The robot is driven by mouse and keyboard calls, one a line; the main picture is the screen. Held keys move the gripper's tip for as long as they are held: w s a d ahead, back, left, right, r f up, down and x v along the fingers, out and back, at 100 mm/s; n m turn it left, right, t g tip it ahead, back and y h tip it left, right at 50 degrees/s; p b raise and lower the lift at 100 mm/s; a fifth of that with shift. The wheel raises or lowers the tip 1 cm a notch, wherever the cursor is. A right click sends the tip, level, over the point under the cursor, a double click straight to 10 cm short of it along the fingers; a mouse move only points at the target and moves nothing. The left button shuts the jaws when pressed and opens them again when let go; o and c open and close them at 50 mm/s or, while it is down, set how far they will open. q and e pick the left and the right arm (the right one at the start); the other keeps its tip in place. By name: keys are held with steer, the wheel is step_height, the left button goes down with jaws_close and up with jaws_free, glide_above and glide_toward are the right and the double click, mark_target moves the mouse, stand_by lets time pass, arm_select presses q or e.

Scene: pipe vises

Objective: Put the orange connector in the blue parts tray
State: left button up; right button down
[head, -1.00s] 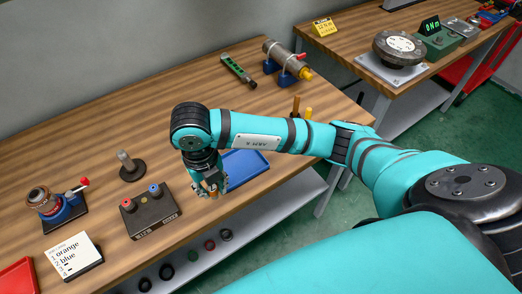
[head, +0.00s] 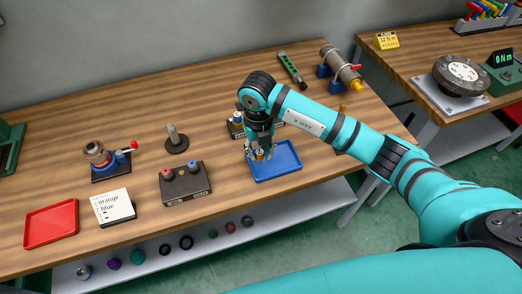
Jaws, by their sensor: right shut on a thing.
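The blue parts tray (head: 284,168) lies near the front edge of the wooden bench, in the middle of the head view. My right gripper (head: 259,156) points down over the left part of this tray. It is shut on a small orange piece, the orange connector (head: 260,153), which is mostly hidden between the fingers. I cannot tell whether the connector touches the tray floor. My left gripper is not in view.
A black box with red and blue knobs (head: 185,184) stands left of the tray. Further left are a white card (head: 114,206), a red tray (head: 50,226) and a small vise (head: 105,160). A clamped pipe (head: 341,68) stands at the back right.

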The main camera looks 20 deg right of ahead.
mark_target(261, 153)
steer(key=shift+w+d, duration=0.2)
steer(key=shift+w, duration=0.15)
steer(key=shift+w+d+f+p, duration=0.15)
steer(key=shift+f+p, duration=0.1)
steer(key=shift+p, duration=0.15)
step_height(261, 153, down, 2)
steer(key=shift+f+p, duration=0.25)
steer(key=shift+p, duration=0.3)
steer(key=shift+f, duration=0.3)
steer(key=shift+f, duration=0.1)
steer(key=shift+f, duration=0.2)
steer(key=c, duration=1.1)
jaws_free()
steer(key=shift+r, duration=0.1)
